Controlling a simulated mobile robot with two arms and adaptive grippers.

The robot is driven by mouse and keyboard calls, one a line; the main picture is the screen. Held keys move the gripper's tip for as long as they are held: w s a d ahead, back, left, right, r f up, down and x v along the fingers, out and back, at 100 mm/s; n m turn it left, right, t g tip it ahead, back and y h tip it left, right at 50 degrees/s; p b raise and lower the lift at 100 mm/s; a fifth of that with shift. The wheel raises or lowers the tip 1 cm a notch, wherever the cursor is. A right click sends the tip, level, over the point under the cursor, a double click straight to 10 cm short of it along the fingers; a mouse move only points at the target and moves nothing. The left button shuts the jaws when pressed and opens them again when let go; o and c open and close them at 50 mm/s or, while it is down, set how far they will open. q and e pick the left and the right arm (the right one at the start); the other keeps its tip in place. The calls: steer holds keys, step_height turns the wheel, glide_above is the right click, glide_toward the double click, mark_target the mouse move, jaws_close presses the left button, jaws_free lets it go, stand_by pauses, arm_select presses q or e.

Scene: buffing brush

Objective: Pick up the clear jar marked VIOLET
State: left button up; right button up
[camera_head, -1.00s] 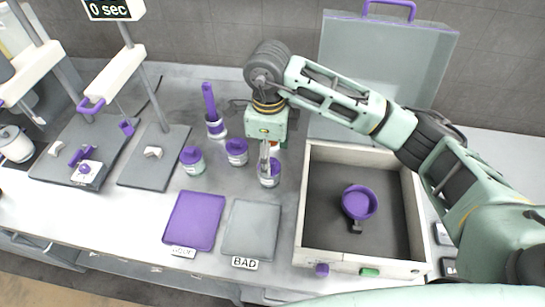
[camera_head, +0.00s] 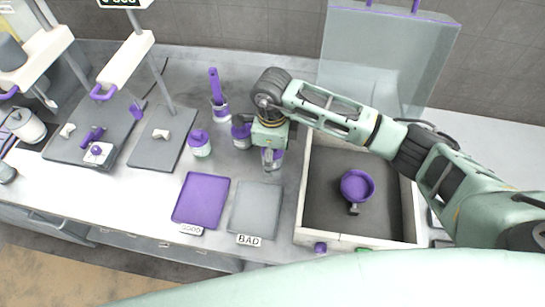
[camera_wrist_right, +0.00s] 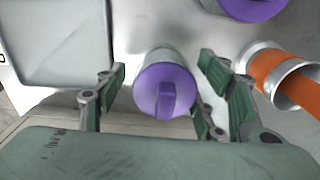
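A clear jar with a purple lid stands on the bench behind the grey tray; its body shows in the head view (camera_head: 267,168), and its lid (camera_wrist_right: 166,92) shows in the right wrist view. My right gripper (camera_head: 271,156) is over this jar, pointing down. In the wrist view its open fingers (camera_wrist_right: 160,95) stand on both sides of the lid, with gaps visible. Two more purple-lidded jars stand nearby, one at left (camera_head: 200,144) and one behind (camera_head: 241,133), partly hidden by my gripper. I cannot read any jar label. My left gripper is out of view.
A purple tray (camera_head: 201,199) marked GOOD and a grey tray (camera_head: 256,209) marked BAD lie in front. An open case (camera_head: 331,228) holding a purple round item (camera_head: 357,186) is at right. A metal cup with an orange item (camera_wrist_right: 284,74) stands close to the right fingers.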

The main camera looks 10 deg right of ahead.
steer(key=c, duration=1.3)
steer(key=shift+w+r, duration=0.1)
